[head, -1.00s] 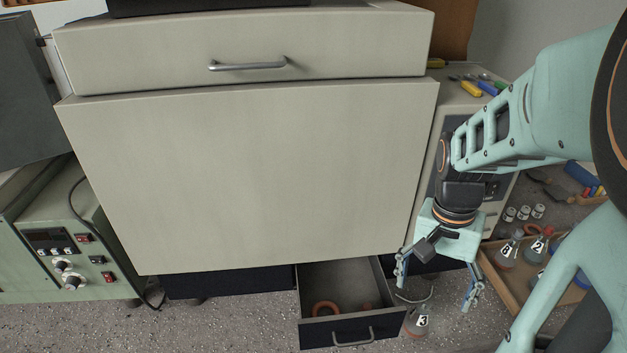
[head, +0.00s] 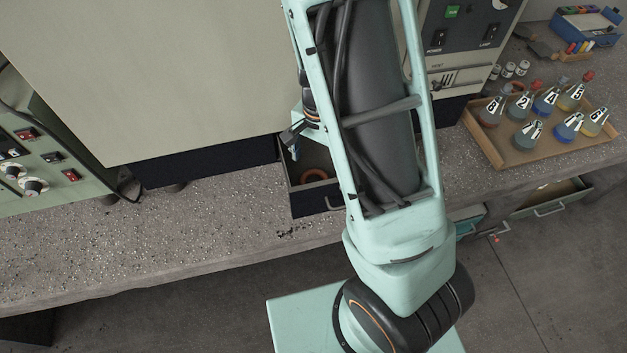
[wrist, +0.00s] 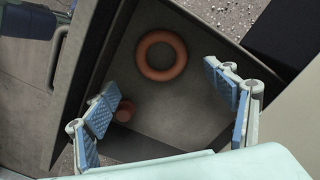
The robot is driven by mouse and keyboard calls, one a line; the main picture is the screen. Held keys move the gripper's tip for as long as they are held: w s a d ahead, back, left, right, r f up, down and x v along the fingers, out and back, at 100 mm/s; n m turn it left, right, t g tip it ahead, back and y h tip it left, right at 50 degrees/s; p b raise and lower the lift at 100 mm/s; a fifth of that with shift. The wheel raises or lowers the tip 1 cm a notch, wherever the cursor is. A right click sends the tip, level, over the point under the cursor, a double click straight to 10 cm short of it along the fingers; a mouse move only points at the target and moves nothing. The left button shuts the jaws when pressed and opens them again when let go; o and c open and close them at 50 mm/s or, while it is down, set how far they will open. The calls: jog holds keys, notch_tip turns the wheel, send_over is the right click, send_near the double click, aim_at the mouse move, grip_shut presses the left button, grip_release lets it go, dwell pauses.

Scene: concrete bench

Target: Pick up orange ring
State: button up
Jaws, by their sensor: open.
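The orange ring (head: 312,171) lies flat on the floor of a small open drawer (head: 318,199) under the large cabinet. In the wrist view the whole ring (wrist: 161,75) shows, just beyond my fingertips. My gripper (wrist: 165,95) is open and empty over the drawer, with its blue-padded fingers wide apart and the ring centred ahead between them. A small reddish-brown cylinder (wrist: 125,111) lies in the drawer near the left finger. In the head view my arm hides most of the gripper and the drawer's right side.
Drawer walls stand close around my fingers. A wooden tray (head: 545,156) of numbered flasks stands to the right on the bench. A green instrument box (head: 62,160) stands at the left. The bench (head: 190,225) left of the drawer is clear.

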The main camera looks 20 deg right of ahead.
aim_at(315, 177)
jog(key=f, duration=0.5)
jog(key=shift+s+a+f+b, duration=0.1)
jog(key=shift+a+f+b, duration=0.2)
jog(key=shift+a+b, duration=0.1)
jog(key=shift+c, duration=0.4)
jog(key=c, duration=1.3)
